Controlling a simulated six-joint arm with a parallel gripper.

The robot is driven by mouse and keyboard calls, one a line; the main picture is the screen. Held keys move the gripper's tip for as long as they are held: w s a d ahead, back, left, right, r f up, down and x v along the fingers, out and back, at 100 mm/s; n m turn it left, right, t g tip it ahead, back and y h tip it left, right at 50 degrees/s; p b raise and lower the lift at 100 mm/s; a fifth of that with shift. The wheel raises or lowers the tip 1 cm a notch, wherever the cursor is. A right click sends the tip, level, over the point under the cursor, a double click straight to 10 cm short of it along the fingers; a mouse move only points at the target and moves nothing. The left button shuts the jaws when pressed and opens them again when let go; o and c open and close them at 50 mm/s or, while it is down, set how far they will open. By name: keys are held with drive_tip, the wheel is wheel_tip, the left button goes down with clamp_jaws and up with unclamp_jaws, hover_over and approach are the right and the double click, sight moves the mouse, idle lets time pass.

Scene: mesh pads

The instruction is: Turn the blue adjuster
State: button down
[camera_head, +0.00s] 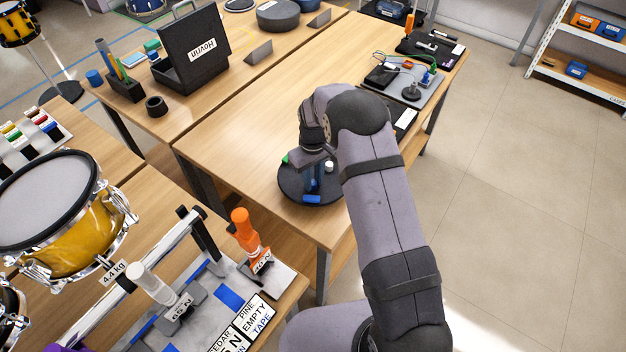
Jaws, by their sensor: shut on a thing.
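My arm reaches over the wooden table, and my gripper (314,172) points down at a round black pad (292,188) near the table's front edge. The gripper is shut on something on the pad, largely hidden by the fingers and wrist. A blue piece (312,199) shows at the pad's front rim, just below the gripper. A white knob (329,166) stands right of the fingers, and a small green piece (285,159) shows at the pad's left edge. I cannot tell for certain which blue part is between the fingers.
At the front left is a bench with an orange-handled clamp (245,232), a white-handled one (152,284) and a drum (50,205). A grey board (425,93) with small parts lies at the table's far right. The table left of my arm is clear.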

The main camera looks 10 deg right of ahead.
sight(313, 183)
drive_tip(key=m+b, duration=0.2)
drive_tip(key=m, duration=0.3)
drive_tip(key=m+b, duration=0.1)
drive_tip(key=m, duration=0.4)
drive_tip(key=shift+m, duration=0.3)
idle(0.4)
drive_tip(key=c, duration=1.6)
unclamp_jaws()
drive_tip(key=shift+o, duration=0.2)
drive_tip(key=shift+r+b, duration=1.2)
drive_tip(key=shift+r, duration=2.5)
